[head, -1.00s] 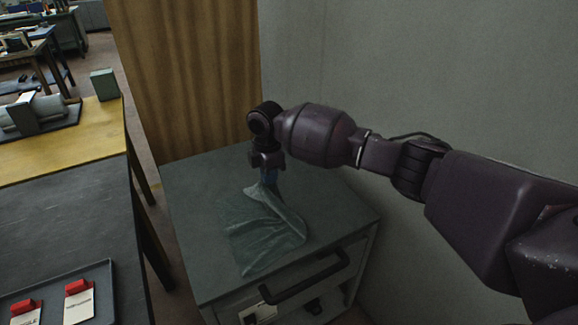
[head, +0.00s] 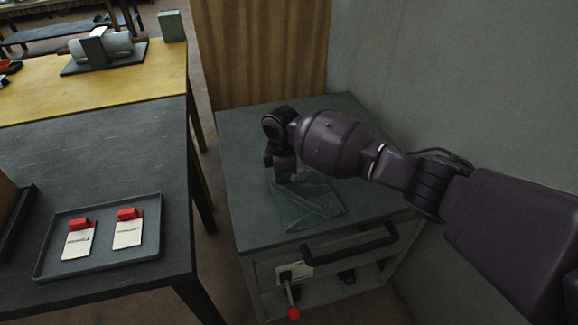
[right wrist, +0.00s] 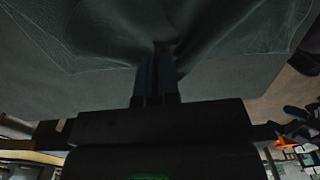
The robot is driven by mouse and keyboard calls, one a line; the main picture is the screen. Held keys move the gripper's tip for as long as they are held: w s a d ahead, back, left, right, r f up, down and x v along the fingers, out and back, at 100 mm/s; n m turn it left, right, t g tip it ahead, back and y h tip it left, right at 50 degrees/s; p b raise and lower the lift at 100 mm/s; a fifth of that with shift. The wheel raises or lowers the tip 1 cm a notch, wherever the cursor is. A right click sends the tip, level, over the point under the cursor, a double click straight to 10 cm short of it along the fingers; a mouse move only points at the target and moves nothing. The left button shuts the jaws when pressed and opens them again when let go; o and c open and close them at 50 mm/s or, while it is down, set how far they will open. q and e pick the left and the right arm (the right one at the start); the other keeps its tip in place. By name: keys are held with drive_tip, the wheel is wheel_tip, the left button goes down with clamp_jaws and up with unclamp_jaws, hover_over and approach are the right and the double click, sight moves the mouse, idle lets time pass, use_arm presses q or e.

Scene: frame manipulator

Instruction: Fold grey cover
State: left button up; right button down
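The grey cover (head: 312,208) is a thin, dark grey-green cloth lying creased on top of the grey cabinet (head: 262,225). My right gripper (head: 284,180) points down at the cover's far left part, low over the cabinet top. In the right wrist view my right gripper (right wrist: 157,70) has its fingers close together, with the grey cover (right wrist: 215,35) bunched at their tips, so it is shut on the cloth. My forearm hides part of the cover's right side in the head view. My left gripper is not in view.
The cabinet has a dark handle (head: 350,245) and a red-tipped lever (head: 293,311) at its front. A wall stands to the right and a brown curtain (head: 262,50) behind. On the left, a dark table (head: 100,165) holds a tray (head: 150,252) with two red-clipped cards.

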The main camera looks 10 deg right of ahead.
drive_tip(key=shift+a, duration=0.1)
drive_tip(key=shift+c, duration=1.4)
unclamp_jaws()
use_arm(q)
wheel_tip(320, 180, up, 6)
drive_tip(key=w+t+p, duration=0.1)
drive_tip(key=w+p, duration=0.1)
drive_tip(key=p, duration=0.2)
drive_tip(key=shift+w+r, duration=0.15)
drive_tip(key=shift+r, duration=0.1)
use_arm(e)
wheel_tip(320, 180, up, 9)
